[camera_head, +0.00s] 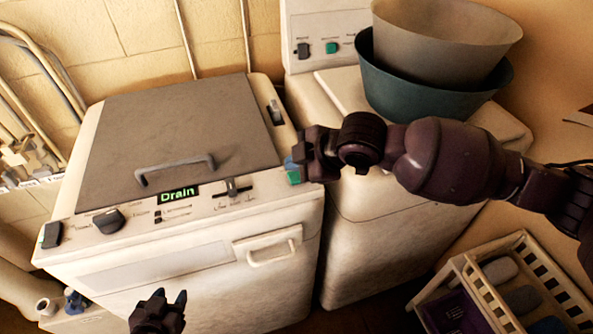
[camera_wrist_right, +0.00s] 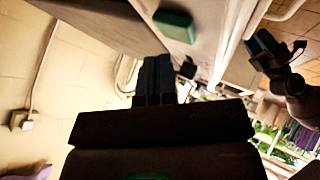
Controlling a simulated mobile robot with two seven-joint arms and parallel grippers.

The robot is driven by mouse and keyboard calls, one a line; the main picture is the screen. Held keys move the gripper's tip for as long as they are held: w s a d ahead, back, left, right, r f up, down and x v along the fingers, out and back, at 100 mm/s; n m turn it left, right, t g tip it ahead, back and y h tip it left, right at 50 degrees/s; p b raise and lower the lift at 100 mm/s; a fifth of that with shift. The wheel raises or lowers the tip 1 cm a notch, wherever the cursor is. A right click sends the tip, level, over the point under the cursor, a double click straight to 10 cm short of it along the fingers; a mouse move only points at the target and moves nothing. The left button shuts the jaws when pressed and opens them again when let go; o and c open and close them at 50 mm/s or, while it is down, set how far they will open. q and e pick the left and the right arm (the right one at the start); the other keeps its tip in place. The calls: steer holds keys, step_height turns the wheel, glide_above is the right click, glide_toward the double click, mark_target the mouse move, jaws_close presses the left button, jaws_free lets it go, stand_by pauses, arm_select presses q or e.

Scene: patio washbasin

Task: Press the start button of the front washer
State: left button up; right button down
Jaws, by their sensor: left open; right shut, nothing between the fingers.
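The front washer (camera_head: 130,240) is a white machine with a grey lid and a display (camera_head: 178,195) reading "Drain". Its green start button (camera_head: 294,177) is at the right end of the panel, and the same green button (camera_wrist_right: 175,25) shows large at the top of the right wrist view. My right gripper (camera_head: 290,163) is shut and empty, close beside the button; in the wrist view its fingertips (camera_wrist_right: 157,62) appear below the button, apart in the picture. Contact is unclear. My left gripper (camera_head: 166,298) is open and empty, low in front of the washer.
A second white washer (camera_head: 365,215) stands to the right, with its own green button (camera_head: 332,47) and stacked basins (camera_head: 435,95) on top. A cream crate (camera_head: 478,290) is at the lower right. Knobs and a slider sit along the front panel, and a handle (camera_head: 175,166) rises from the lid.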

mark_target(297, 177)
stand_by(0.3)
steer(key=shift+r, duration=0.3)
step_height(297, 177, up, 2)
steer(key=p, duration=0.2)
steer(key=shift+p, duration=0.3)
steer(key=shift+r+p, duration=0.6)
steer(key=shift+r, duration=0.55)
